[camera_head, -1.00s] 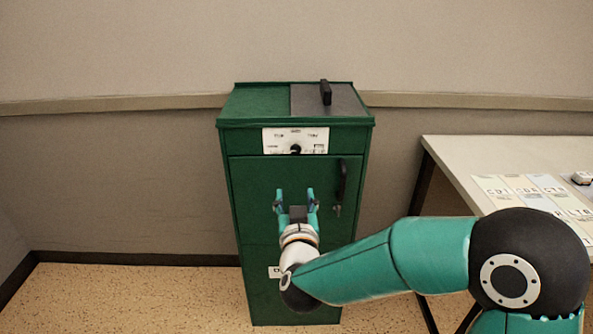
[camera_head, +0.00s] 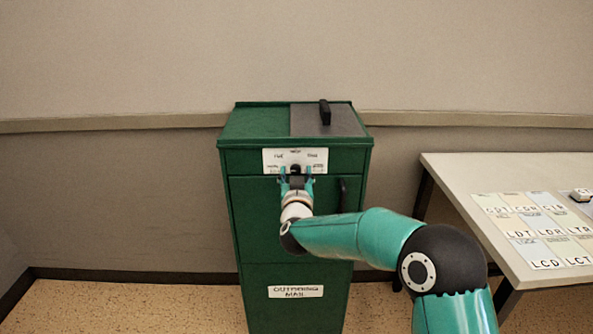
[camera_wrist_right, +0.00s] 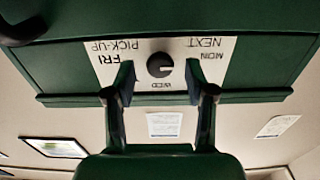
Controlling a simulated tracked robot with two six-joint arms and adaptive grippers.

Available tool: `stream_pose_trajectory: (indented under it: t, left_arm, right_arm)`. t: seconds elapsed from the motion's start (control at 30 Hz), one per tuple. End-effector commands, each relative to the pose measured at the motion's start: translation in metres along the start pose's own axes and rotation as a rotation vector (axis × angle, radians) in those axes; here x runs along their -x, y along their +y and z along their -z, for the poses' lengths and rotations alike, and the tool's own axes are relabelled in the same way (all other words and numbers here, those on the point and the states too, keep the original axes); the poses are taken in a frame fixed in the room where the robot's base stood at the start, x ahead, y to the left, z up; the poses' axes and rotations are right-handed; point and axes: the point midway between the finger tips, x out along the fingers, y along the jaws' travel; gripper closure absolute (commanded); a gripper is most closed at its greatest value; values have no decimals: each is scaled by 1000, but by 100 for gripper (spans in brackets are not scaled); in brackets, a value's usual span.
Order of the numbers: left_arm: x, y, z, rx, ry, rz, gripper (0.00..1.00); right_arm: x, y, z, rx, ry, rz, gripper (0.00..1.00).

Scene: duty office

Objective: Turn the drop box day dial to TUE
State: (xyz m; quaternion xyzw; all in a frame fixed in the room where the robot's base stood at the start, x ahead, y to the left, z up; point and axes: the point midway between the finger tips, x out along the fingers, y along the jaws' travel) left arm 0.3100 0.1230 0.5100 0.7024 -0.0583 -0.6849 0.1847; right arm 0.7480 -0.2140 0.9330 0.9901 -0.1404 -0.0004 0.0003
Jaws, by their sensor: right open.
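The green drop box (camera_head: 262,225) stands against the wall. Its white dial plate (camera_head: 310,156) is at the top of the front, and the black dial (camera_head: 294,169) is partly covered by my gripper. My right gripper (camera_head: 295,176) is open in front of the plate. In the right wrist view, the plate (camera_wrist_right: 190,46) is upside down and the round dial (camera_wrist_right: 160,65) lies between and beyond the open fingers (camera_wrist_right: 160,95), with no visible contact. A light mark on the dial faces the MON side. FRI, WED and MON are readable there; the fingers hide other labels. My left gripper is out of view.
A black handle (camera_head: 325,112) stands on the box's grey lid panel. A door handle (camera_head: 343,193) is right of my gripper. A table (camera_head: 455,170) with lettered cards (camera_head: 535,228) is at the right. The floor left of the box is clear.

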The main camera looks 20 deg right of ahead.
Motion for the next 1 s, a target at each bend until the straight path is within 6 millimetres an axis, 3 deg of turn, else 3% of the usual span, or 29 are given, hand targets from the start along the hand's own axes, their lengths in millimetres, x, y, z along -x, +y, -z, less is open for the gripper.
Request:
stream_pose_trajectory:
  t: [0.2,0.5,0.8,1.0]
  left_arm:
    - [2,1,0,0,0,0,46]
    - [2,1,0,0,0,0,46]
    - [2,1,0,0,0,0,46]
    - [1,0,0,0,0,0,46]
  right_arm:
    - [-13,0,0,0,0,1,45]
    - [-14,-1,0,0,0,2,47]
    - [-14,-1,0,0,0,2,97]
    - [-15,0,-1,-6,0,1,100]
